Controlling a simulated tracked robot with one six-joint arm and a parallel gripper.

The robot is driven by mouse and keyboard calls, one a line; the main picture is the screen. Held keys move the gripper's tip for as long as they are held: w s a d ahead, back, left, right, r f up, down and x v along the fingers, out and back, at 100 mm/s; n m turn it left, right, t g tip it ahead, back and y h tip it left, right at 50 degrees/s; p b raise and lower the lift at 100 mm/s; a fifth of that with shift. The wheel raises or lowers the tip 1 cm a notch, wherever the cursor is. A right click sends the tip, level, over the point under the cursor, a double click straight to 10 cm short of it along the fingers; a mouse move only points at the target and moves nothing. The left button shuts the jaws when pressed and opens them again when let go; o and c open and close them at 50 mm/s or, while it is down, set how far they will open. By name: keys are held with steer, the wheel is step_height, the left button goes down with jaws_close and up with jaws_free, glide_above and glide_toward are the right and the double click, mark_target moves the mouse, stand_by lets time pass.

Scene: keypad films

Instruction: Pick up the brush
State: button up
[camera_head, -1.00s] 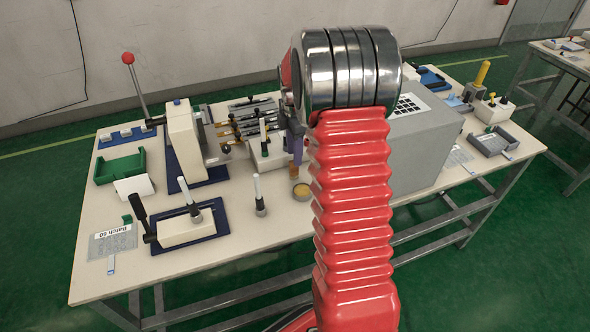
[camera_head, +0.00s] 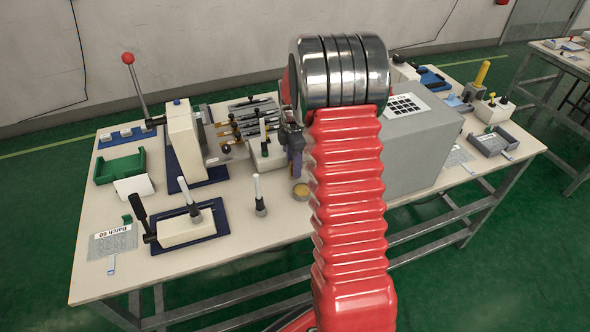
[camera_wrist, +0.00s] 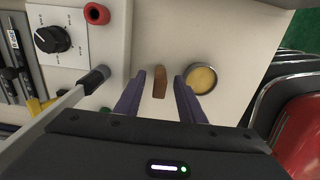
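A small brown wooden piece, which looks like the brush (camera_wrist: 160,82), stands out between my fingers in the wrist view. Only its narrow brown end shows clearly, so I cannot make out bristles. My gripper (camera_wrist: 159,100) has two purple fingers, spread apart, with a gap on each side of the brown piece. I see no contact. In the head view my gripper (camera_head: 295,160) hangs over the table behind my red arm, and the brush is hidden or too small to tell there.
A round dish with yellow content (camera_wrist: 202,78) is close to the right finger; it also shows in the head view (camera_head: 301,191). A white block with a dark knob (camera_wrist: 52,39) and a pale rod (camera_wrist: 72,97) are at left. A grey box (camera_head: 425,140) stands right of my arm.

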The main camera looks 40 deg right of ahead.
steer(key=shift+c, duration=0.6)
jaws_close()
